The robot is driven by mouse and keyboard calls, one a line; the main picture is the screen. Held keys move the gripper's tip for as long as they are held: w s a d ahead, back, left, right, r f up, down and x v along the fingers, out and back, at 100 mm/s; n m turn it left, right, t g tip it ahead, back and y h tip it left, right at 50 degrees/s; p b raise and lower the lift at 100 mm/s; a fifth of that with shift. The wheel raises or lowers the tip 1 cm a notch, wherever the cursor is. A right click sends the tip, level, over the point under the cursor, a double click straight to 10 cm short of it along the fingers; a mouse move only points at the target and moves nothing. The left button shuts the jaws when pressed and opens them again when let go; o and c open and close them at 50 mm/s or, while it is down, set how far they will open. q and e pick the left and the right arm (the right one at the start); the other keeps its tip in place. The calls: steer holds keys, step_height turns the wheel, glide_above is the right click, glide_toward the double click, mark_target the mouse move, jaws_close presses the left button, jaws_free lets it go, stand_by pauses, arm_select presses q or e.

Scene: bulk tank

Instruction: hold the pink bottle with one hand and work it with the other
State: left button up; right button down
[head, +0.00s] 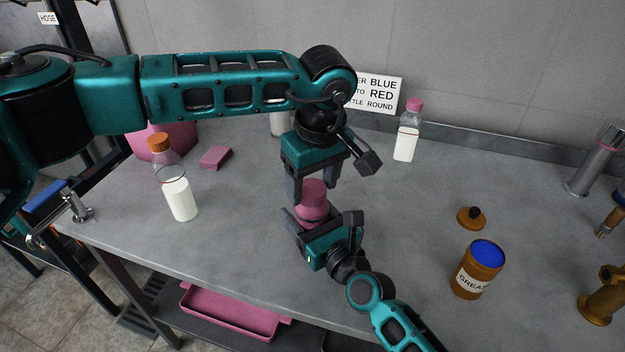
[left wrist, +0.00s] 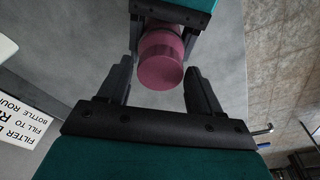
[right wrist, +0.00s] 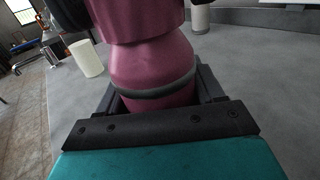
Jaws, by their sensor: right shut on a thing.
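The pink bottle (head: 312,197) stands upright over the bench, with its round pink top facing up. My right gripper (head: 320,224) is shut on the bottle's lower body from the front. In the right wrist view the bottle (right wrist: 155,68) sits between the fingers, with a dark band around it. My left gripper (head: 322,188) is above the bottle, pointing down. In the left wrist view the bottle's top (left wrist: 161,72) is between the spread left fingers, with gaps on both sides. The bottle's base is hidden by the right gripper.
A white-filled bottle with orange cap (head: 179,196) and a pink block (head: 215,157) are at left. A pink-capped bottle (head: 406,140) stands at the back by a sign (head: 381,92). A grease jar (head: 476,272), a brown lid (head: 471,219) and pipe fittings (head: 602,300) are at right.

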arm_select(q)
steer(key=shift+o, duration=1.4)
step_height(320, 180, up, 12)
steer(key=s+d, duration=0.1)
steer(key=shift+s, duration=0.25)
arm_select(e)
steer(key=shift+c, duration=0.3)
jaws_free()
arm_select(q)
steer(key=shift+f, duration=0.1)
steer(key=shift+f, duration=0.2)
arm_select(e)
steer(key=v, duration=1.3)
